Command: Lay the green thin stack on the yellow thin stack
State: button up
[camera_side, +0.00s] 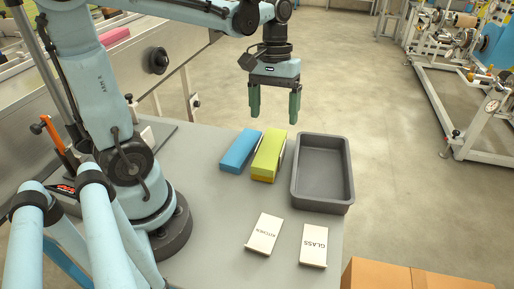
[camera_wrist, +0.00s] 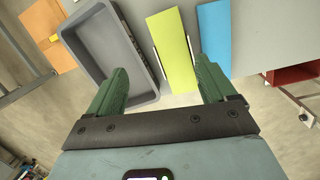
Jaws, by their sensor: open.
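The green thin stack (camera_side: 271,147) lies on top of the yellow thin stack (camera_side: 263,179), roughly lined up with it. Only the yellow stack's near edge shows below the green. In the wrist view the green stack (camera_wrist: 172,50) is seen from above, with narrow pale and dark strips along its sides; I cannot make out the yellow one there. My gripper (camera_side: 274,118) is open and empty, above and apart from the stacks. In the wrist view its two fingers (camera_wrist: 162,72) are spread wide, with the green stack between and beyond them.
A blue stack (camera_side: 240,151) lies close on the left of the green one. An empty grey tray (camera_side: 320,206) stands on the right. Cards reading KITCHEN (camera_side: 263,234) and GLASS (camera_side: 314,245) are in front. The grey table between has free room.

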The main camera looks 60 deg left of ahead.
jog(key=d+m+t, duration=0.1)
jog(key=m+t, duration=0.1)
jog(key=s+d+m+t+y, duration=0.1)
jog(key=d+m+t, duration=0.1)
jog(key=t, duration=0.1)
jog(key=s+d+m+t, duration=0.1)
jog(key=m+t, duration=0.2)
jog(key=shift+d+f+y, duration=0.15)
jog(key=shift+f+y, duration=0.15)
jog(key=shift+y, duration=0.1)
